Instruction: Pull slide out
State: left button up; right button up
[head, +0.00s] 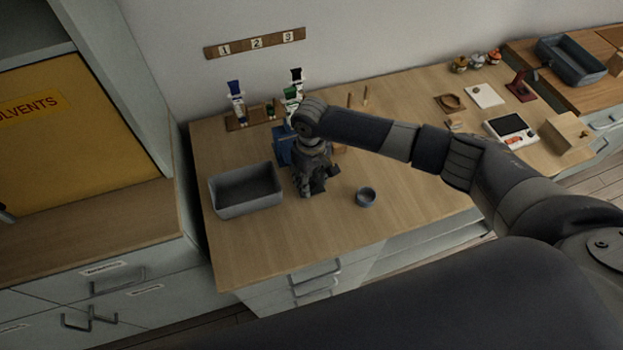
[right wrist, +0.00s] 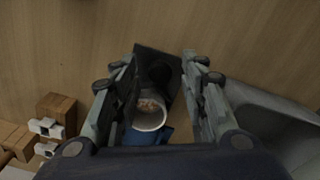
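My right gripper (head: 312,188) points down over the wooden bench, just right of the grey bin. In the right wrist view its two fingers (right wrist: 160,82) stand apart. Between them show a dark flat piece (right wrist: 150,62) with a round dark spot and a white-rimmed cup (right wrist: 149,115) with brownish bits inside. A narrow gap shows beside the dark piece, and I see no firm grip on it. A blue body (right wrist: 150,136) lies below the cup; in the head view a blue block (head: 283,148) stands behind the gripper, partly hidden. I cannot clearly tell which part is the slide. My left gripper is not in view.
The grey bin (head: 246,191) stands left of the gripper. A small dark round cup (head: 366,197) is to its right. Blue and green-topped stands (head: 237,103) are behind, near the wall. A white device (head: 511,131) sits at right. The bench front is clear.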

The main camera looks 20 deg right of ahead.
jog(key=shift+s, duration=0.1)
jog(key=shift+r, duration=0.3)
notch_tip(320, 180, up, 12)
jog(key=shift+f, duration=0.2)
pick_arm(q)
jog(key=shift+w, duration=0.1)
